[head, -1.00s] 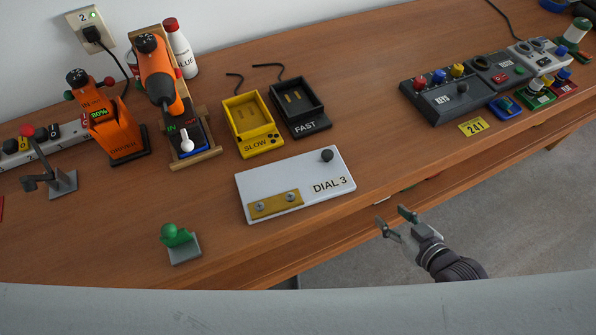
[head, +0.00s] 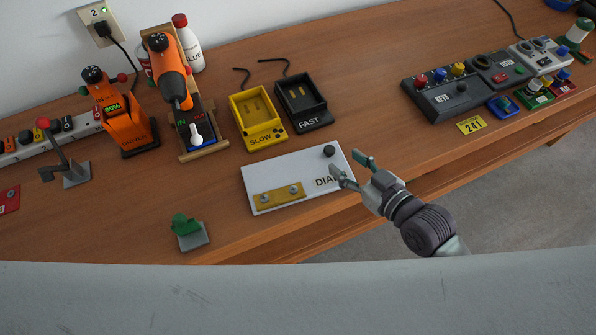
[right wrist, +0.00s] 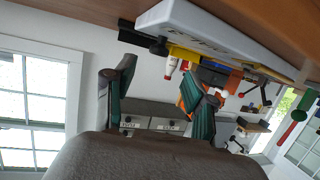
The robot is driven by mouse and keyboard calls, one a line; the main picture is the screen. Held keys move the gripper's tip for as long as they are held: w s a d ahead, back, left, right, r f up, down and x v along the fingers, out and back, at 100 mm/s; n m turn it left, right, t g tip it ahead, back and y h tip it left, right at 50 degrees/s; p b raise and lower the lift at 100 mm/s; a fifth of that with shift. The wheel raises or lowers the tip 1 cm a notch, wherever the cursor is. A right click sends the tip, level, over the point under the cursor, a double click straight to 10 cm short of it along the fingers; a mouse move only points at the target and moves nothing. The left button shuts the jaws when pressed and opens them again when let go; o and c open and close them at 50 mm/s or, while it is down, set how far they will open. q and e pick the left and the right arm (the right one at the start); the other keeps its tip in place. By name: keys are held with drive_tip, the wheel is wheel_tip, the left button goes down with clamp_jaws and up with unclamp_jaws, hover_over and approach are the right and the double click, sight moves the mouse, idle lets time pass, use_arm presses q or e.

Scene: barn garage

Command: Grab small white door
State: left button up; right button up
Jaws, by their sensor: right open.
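The small white door (head: 290,172) lies flat on the wooden bench, marked "DIAL 3" with a black knob (head: 329,151) near its far right corner and a brass hinge plate (head: 279,197) at its near left. My right gripper (head: 352,168) is open and empty, over the door's right edge, its fingers partly covering the lettering. In the right wrist view the door (right wrist: 210,35) shows at the top, beyond the open fingers (right wrist: 158,100); no contact is visible. My left gripper is not in view.
Behind the door stand a yellow SLOW charger (head: 258,119) and a black FAST charger (head: 304,102). An orange drill (head: 168,75) stands to their left. A green-topped block (head: 189,232) sits near the front edge. Control boxes (head: 451,92) stand at the right; bench between is clear.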

sight(331, 150)
drive_tip(key=p+x, duration=0.1)
drive_tip(key=x, duration=0.3)
drive_tip(key=shift+w+d+f+p, duration=0.1)
drive_tip(key=shift+w+p, duration=0.1)
drive_tip(key=shift+p, duration=0.1)
drive_tip(key=shift+w+a+f, duration=0.25)
drive_tip(key=shift+w+a, duration=0.05)
drive_tip(key=shift+w, duration=0.1)
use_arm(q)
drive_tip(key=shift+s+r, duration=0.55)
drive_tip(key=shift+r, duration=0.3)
use_arm(e)
drive_tip(key=shift+s, duration=0.1)
clamp_jaws()
